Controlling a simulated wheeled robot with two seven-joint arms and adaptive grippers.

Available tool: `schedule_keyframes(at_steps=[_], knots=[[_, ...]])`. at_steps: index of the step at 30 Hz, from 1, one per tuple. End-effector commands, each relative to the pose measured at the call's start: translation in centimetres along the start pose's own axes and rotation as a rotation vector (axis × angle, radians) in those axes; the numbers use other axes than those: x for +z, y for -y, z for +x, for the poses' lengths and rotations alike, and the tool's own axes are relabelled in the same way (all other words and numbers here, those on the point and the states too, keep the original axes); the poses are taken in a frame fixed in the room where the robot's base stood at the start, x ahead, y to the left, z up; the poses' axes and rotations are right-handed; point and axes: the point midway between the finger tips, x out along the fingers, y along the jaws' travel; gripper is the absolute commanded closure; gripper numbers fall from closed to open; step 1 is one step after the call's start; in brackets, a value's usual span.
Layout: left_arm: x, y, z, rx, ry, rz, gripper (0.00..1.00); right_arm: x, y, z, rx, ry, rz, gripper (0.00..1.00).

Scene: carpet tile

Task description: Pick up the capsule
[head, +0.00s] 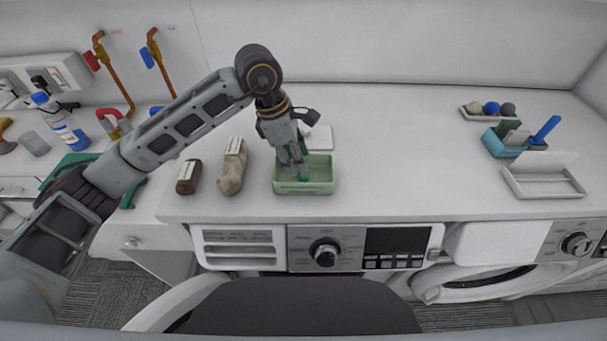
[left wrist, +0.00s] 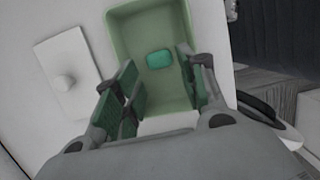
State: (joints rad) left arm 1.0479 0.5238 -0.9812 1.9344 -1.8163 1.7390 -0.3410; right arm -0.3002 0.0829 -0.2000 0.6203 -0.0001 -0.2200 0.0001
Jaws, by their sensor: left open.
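The capsule (left wrist: 159,59) looks like a small, rounded teal-green piece lying on the floor of a pale green tray (left wrist: 122,30). The tray also shows in the head view (head: 305,188) on the white counter, where I cannot make out the capsule behind my gripper. My left gripper (head: 294,172) points down over the tray. In the left wrist view its green-padded fingers (left wrist: 165,88) are spread apart with nothing between them, and the capsule lies beyond the tips. My right gripper is not in view.
A brown object (head: 188,177) and a beige lumpy object (head: 232,168) stand left of the tray. A blue-capped bottle (head: 62,125) is at far left. Small trays stand at right; the counter between is clear.

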Motion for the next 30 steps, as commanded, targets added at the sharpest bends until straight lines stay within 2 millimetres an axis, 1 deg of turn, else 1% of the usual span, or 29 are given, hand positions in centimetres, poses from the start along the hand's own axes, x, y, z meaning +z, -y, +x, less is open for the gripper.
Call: schedule_keyframes(at_steps=[8, 13, 17, 24, 30], knots=[[0.0, 0.0, 0.1, -0.001, 0.000, 0.000, 0.59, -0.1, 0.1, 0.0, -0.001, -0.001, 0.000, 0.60], [0.0, 0.0, 0.6, -0.003, 0.001, 0.000, 0.59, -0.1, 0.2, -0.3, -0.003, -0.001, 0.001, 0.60], [0.1, 0.0, 1.6, -0.003, 0.000, -0.001, 0.59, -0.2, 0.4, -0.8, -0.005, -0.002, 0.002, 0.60], [0.1, -0.1, 3.9, -0.003, 0.000, -0.001, 0.59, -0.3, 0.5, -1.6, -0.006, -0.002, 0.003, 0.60], [0.1, -0.1, 5.1, -0.001, 0.000, 0.000, 0.59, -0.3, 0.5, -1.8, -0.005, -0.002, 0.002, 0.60]])
